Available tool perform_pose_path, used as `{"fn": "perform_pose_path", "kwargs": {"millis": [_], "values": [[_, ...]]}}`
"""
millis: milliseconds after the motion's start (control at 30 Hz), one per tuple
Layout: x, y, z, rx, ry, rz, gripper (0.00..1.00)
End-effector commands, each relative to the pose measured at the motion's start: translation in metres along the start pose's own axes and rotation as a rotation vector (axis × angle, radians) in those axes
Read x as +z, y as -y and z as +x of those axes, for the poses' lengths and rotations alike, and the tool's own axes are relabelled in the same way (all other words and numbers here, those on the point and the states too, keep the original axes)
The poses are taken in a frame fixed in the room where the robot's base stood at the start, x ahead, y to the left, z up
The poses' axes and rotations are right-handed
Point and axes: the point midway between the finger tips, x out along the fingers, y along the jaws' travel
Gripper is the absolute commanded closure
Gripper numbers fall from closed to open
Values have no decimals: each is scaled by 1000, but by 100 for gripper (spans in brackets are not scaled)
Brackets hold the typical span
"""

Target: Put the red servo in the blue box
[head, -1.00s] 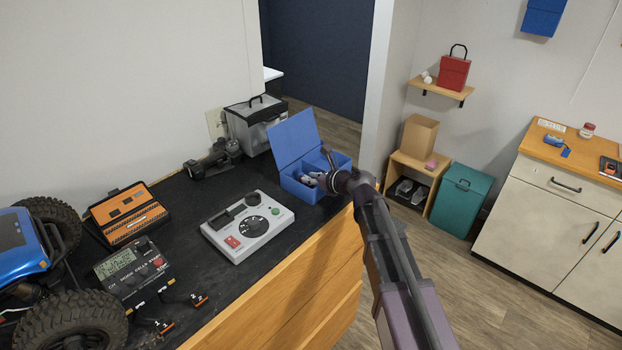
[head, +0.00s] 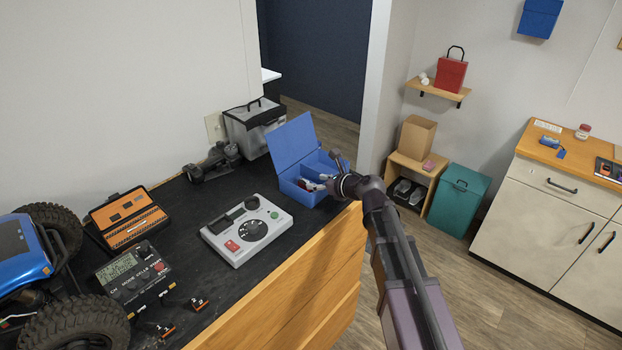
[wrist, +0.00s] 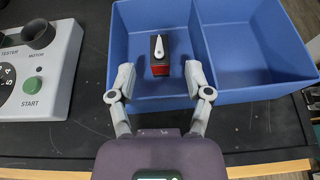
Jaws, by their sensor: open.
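The blue box (head: 292,143) stands open at the far right end of the black worktop, its lid tilted back. In the wrist view the box (wrist: 262,96) shows two compartments with a divider. The red servo (wrist: 160,69), with a black top and white horn, is inside the left compartment, near its middle. My gripper (wrist: 160,80) is open, its fingertips apart on either side of the compartment's near part, neither touching the servo. In the head view my gripper (head: 320,184) is at the box, partly hidden by my wrist. The right compartment looks empty.
A grey tester (head: 247,229) sits left of the box. A clear-sided case (head: 252,128) stands behind it. An orange case (head: 127,217), a charger with a display (head: 134,275) and a blue crawler (head: 20,255) are on the left. The worktop's wooden front edge is near the box.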

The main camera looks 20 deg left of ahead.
Motion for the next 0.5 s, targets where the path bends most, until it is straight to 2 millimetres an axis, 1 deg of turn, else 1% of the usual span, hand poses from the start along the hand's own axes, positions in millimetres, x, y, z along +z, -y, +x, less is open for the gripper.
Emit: {"fn": "perform_pose_path", "kwargs": {"millis": [33, 200, 400, 500], "values": [[2, -2, -12, -2, 0, 0, 35], [2, -2, -41, -2, 0, 1, 35], [2, -2, -67, 0, 0, 0, 35], [2, -2, -76, 0, 0, 0, 35]]}}
